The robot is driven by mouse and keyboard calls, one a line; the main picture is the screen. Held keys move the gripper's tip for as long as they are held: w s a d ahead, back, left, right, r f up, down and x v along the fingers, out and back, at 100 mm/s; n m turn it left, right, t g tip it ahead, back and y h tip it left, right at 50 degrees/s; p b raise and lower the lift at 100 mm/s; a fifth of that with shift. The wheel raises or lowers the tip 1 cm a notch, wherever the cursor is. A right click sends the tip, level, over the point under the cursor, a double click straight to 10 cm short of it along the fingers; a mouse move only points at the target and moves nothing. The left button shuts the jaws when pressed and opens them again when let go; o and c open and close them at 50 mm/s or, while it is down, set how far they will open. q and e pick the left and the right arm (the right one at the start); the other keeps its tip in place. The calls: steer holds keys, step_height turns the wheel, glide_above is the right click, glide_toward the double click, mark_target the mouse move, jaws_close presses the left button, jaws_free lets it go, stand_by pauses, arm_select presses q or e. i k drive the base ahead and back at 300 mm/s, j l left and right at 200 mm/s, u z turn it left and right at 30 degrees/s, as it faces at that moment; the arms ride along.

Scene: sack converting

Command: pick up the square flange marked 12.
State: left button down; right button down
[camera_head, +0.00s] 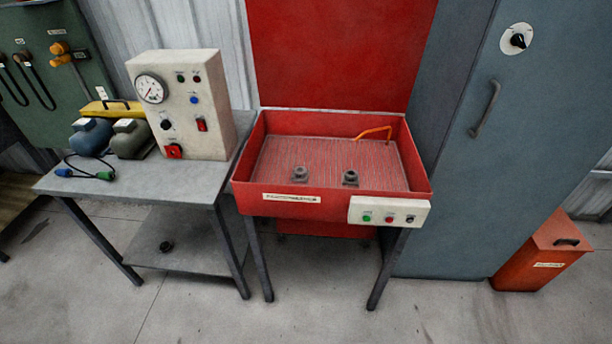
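Two small dark grey flange-like parts stand in the red basin (248,158) on its ribbed floor. The left part (300,175) and the right part (351,178) each have a wider base and a raised round neck. They are a short distance apart near the front wall. No number can be read on either at this size, so I cannot tell which is marked 12. Another small dark round part (166,246) lies on the lower shelf of the grey table at left. Neither of my grippers is in view.
The red basin has a raised lid, an orange spout (374,132) and a white button box (389,212) at its front. Left is a grey table (190,185) with a gauge box (180,105). Right are a blue-grey cabinet (470,200) and an orange bin (540,255). The front floor is clear.

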mark_target(300, 173)
steer(key=i+j+z, duration=0.4)
steer(key=j+z, duration=0.15)
steer(key=j, duration=0.15)
steer(key=i+j+z, duration=0.25)
steer(key=k+j, duration=0.1)
